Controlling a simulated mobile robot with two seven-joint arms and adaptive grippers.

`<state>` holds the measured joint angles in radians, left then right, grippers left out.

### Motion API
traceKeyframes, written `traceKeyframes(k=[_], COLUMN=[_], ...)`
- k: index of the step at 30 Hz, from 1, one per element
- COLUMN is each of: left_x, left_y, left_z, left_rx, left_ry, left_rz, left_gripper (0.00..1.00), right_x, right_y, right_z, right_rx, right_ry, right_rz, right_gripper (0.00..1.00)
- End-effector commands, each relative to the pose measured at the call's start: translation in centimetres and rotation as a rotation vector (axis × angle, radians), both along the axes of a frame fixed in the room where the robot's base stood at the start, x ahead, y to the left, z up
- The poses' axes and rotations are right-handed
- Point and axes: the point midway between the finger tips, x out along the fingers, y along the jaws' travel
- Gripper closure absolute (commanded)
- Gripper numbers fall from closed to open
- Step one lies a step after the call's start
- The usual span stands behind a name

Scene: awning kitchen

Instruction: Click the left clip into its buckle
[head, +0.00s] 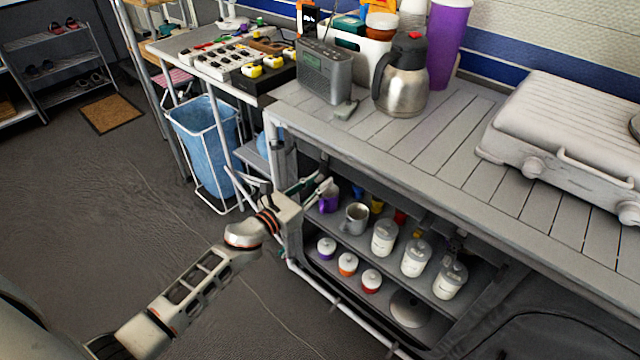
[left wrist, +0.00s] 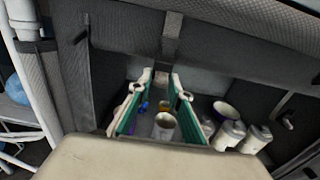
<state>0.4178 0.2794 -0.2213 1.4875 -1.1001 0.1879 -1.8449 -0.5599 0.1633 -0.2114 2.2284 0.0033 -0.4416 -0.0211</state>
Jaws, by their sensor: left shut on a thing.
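My left gripper (head: 322,186) reaches to the front of the shelf unit, just under the counter edge. In the left wrist view its green-padded fingers (left wrist: 161,80) point away and close at the tips on a small grey clip (left wrist: 161,79), mostly hidden between them. A grey strap (left wrist: 172,45) runs up from just behind the tips over dark fabric, with a lighter piece at its top. I cannot tell which part is the buckle or whether the clip touches it. My right gripper is in neither view.
The counter (head: 440,140) carries a radio (head: 325,70), a steel jug (head: 402,80) and a grey case (head: 570,130). Below, shelves hold a metal mug (head: 355,218), a purple mug (head: 329,200) and several jars (head: 385,238). A blue bin (head: 205,135) stands left; open floor lies in front.

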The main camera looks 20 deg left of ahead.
Motion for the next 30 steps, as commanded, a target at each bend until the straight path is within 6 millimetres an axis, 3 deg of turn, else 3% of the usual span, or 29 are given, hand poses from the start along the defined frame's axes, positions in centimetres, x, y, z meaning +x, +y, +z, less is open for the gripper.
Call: traceKeyframes(k=[5,6,7,8,20,30], left_x=[0.0,0.0,0.0,0.0,-0.5,-6.0], left_y=[0.0,0.0,0.0,0.0,0.2,2.1], left_z=[0.2,0.3,0.3,0.3,0.1,0.0], left_rx=[-0.003,-0.003,-0.003,-0.003,-0.002,-0.002], left_ry=[-0.004,-0.004,-0.004,-0.004,-0.002,0.000], left_rz=[-0.002,-0.002,-0.002,-0.002,-0.001,-0.001], left_gripper=[1.00,0.79,0.71,0.69,0.69,0.69], right_x=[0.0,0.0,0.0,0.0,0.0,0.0], right_y=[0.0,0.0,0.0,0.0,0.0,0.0], right_z=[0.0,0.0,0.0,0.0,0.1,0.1], right_rx=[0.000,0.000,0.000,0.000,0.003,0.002], right_ry=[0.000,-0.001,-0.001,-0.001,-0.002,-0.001], right_rz=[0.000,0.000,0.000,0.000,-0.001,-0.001], right_gripper=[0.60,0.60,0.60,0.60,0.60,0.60])
